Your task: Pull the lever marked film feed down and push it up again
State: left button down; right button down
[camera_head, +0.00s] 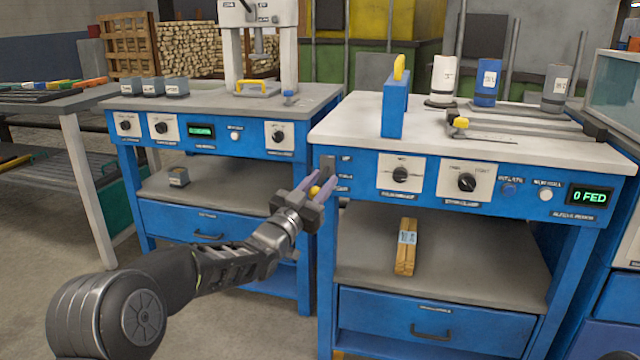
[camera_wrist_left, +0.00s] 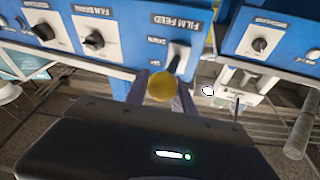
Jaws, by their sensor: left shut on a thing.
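The lever marked film feed has a yellow knob (camera_head: 314,191) and sits on a grey slotted plate (camera_head: 328,163) at the left end of the blue bench front. My left gripper (camera_head: 319,184) is shut around the knob, with a purple-grey finger on each side. In the left wrist view, the yellow knob (camera_wrist_left: 160,87) is between the fingers. The FILM FEED label (camera_wrist_left: 182,21) is on the panel beside the lever plate. The lever sticks out from the panel; I cannot tell its exact height in its slot. My right gripper is not in view.
A green display (camera_head: 590,197) reads 0 FED at the bench's right end. Two dark knobs (camera_head: 400,174) are right of the lever. A wooden bundle (camera_head: 406,250) lies on the shelf below. Another blue bench (camera_head: 200,160) stands to the left, with a gap between.

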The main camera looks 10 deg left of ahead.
aim_at(312, 198)
pick_arm(q)
jog(key=shift+w+f, duration=0.1)
jog(key=shift+f, duration=0.75)
jog(key=c, duration=1.5)
grip_release()
jog(key=shift+o, duration=0.8)
jog(key=shift+w+f, duration=0.15)
jog(key=shift+o, duration=1.4)
jog(key=shift+d+r, duration=0.1)
jog(key=shift+r, duration=0.25)
jog(key=shift+s+a, duration=0.2)
jog(key=shift+s, duration=0.25)
jog(key=p+v, duration=0.1)
jog(key=v, duration=0.6)
jog(key=shift+w, duration=0.1)
